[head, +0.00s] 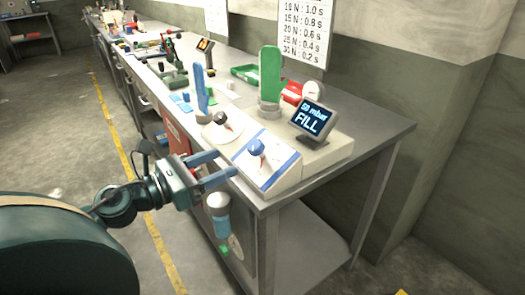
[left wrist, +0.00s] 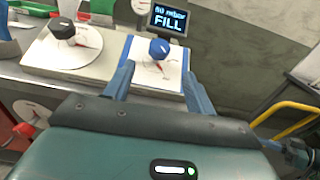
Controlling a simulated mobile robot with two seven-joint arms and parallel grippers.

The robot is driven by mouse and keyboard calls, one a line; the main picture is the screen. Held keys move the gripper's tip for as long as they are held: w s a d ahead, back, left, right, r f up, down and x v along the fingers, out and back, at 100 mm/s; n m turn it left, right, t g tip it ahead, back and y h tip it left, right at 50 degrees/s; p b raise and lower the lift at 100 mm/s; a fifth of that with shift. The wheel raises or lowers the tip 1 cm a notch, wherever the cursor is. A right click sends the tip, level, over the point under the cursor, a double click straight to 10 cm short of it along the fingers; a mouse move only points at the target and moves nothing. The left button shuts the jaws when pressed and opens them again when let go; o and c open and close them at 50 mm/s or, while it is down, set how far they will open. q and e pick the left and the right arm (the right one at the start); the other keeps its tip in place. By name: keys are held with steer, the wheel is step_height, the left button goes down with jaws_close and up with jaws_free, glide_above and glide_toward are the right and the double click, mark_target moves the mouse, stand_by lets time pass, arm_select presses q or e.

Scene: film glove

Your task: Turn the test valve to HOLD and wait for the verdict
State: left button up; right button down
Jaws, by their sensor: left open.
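The test valve is a blue knob (head: 256,147) on a sloped white panel (head: 273,168) with a blue border. The knob also shows in the left wrist view (left wrist: 159,48); its position labels are too small to read. A dark display (head: 312,119) above the panel reads FILL, with an mbar figure over it. It also shows in the left wrist view (left wrist: 169,18). My left gripper (head: 227,164) is open and empty at the panel's front left edge. In the left wrist view its fingers (left wrist: 159,72) point toward the knob, one on each side, short of it. My right gripper is not in view.
A black knob (head: 220,118) sits on a neighbouring panel to the left. A green glove form (head: 270,75) and a blue one (head: 201,88) stand behind. The bench's right end (head: 375,135) is clear.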

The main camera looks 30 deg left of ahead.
mark_target(262, 145)
arm_select(q)
steer(key=x, duration=0.7)
steer(key=shift+w+r, duration=0.1)
steer(key=shift+w, duration=0.15)
steer(key=shift+p+x, duration=0.4)
steer(key=shift+x, duration=1.9)
steer(key=shift+a, duration=0.1)
